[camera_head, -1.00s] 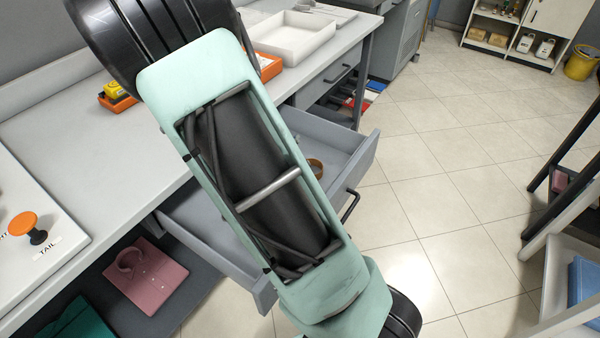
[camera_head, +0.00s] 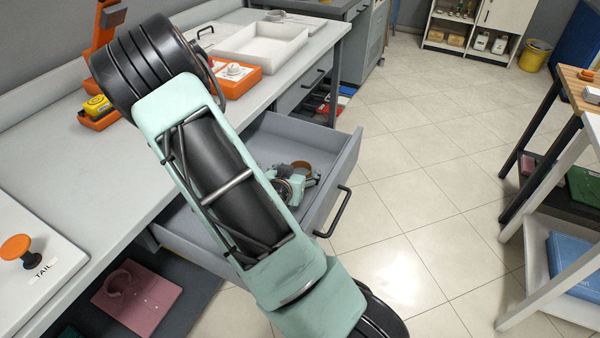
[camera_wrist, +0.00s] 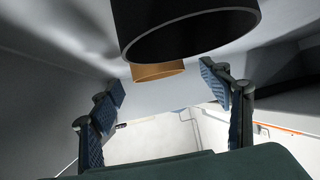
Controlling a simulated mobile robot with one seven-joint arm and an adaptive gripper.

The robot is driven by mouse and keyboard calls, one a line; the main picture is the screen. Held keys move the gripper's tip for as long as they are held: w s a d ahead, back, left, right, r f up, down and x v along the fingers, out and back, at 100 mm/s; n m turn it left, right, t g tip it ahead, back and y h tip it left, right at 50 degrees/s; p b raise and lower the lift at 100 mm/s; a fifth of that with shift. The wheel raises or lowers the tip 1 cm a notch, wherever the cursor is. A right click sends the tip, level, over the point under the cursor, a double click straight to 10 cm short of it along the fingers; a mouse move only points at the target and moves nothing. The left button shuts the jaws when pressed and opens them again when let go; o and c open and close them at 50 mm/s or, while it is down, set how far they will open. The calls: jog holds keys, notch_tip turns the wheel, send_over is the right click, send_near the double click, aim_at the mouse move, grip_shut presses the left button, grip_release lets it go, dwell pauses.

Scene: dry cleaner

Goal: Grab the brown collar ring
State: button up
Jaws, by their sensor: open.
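The brown collar ring (camera_head: 301,166) lies in the open grey drawer (camera_head: 345,165), toward its far side. In the wrist view the brown ring (camera_wrist: 158,71) shows beyond the fingers, partly hidden by a dark ring-shaped thing. My gripper (camera_head: 312,180) is low in the drawer, close to the ring on its near side. In the wrist view my gripper (camera_wrist: 163,82) has its two blue-padded fingers spread wide, with nothing held between them. The ring appears roughly centred between them, apart from both pads.
The dark ring-shaped thing (camera_wrist: 188,35) fills the top of the wrist view. Drawer walls surround my gripper. The counter (camera_head: 90,180) holds a white tray (camera_head: 262,48) and orange bins (camera_head: 235,78). A rack (camera_head: 545,225) stands at right; the tiled floor between is clear.

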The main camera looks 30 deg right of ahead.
aim_at(303, 165)
jog(key=x, duration=0.3)
jog(key=shift+d+f, duration=0.1)
jog(key=shift+d, duration=0.15)
jog(key=c, duration=0.9)
jog(key=shift+o, duration=0.2)
